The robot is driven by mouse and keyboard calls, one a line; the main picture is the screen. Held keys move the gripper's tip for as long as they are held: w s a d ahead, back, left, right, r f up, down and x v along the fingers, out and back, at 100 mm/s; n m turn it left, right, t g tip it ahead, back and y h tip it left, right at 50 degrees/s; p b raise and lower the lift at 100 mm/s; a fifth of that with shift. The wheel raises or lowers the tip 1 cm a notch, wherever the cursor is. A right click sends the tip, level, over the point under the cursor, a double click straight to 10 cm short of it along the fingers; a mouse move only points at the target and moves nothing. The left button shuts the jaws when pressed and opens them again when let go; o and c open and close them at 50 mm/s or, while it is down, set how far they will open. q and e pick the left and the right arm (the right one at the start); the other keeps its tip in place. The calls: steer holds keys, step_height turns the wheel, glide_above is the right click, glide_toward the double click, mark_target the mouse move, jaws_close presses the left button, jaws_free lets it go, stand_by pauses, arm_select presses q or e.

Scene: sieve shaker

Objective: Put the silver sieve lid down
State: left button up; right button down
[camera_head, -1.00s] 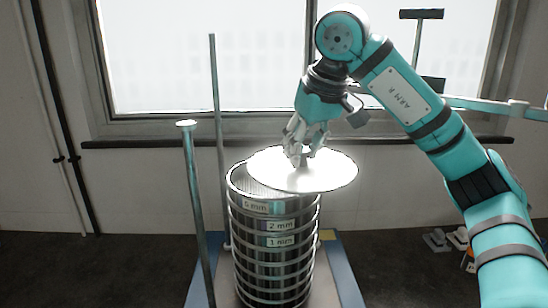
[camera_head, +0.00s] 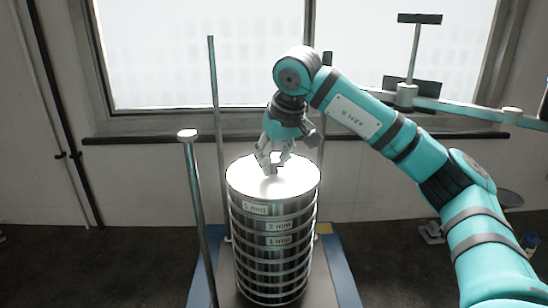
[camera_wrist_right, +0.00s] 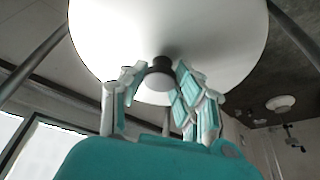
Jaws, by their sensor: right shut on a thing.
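The silver sieve lid (camera_head: 295,183) is a bright round disc over the top of the sieve stack (camera_head: 275,238). It looks level and lined up with the top sieve, labelled 5 mm. I cannot tell whether it rests fully on the rim. My right gripper (camera_head: 271,170) is shut on the lid's knob from above. In the right wrist view the lid (camera_wrist_right: 215,45) fills the top, and the fingers of the gripper (camera_wrist_right: 158,82) are around the dark knob (camera_wrist_right: 160,65). The inside of the stack is hidden by the lid. My left gripper is not in view.
The stack stands on a blue-edged shaker base (camera_head: 345,275). Upright metal rods stand around it: one front left (camera_head: 197,210), one back left (camera_head: 215,120), one behind right (camera_head: 324,130). A window (camera_head: 200,60) and sill are behind. Dark floor lies on both sides.

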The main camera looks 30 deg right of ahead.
steer(key=shift+f, duration=0.1)
steer(key=c, duration=1)
jaws_free()
steer(key=shift+w, duration=0.1)
steer(key=shift+r, duration=0.2)
steer(key=b+v, duration=0.1)
steer(key=v, duration=1.1)
steer(key=shift+f, duration=0.15)
